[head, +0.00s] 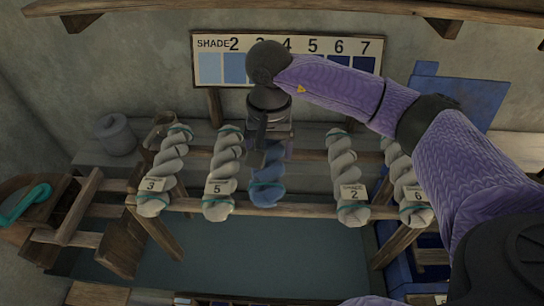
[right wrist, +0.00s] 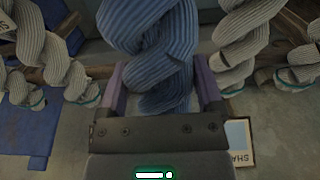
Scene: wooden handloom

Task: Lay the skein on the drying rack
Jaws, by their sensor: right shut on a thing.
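My right gripper (head: 270,145) comes from above and is shut on the skein's upper part. In the right wrist view the twisted blue skein (right wrist: 155,45) lies between the two purple-sided fingers of my right gripper (right wrist: 162,90). Whether the rail bears the skein's weight cannot be told. My left gripper is not in view.
Grey-white skeins tagged 3 (head: 165,170), 5 (head: 222,172), 2 (head: 345,178) and 6 (head: 408,185) hang on the rack on both sides, close to the blue one. A shade board (head: 210,70) is on the wall behind. A grey pot (head: 115,135) stands left.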

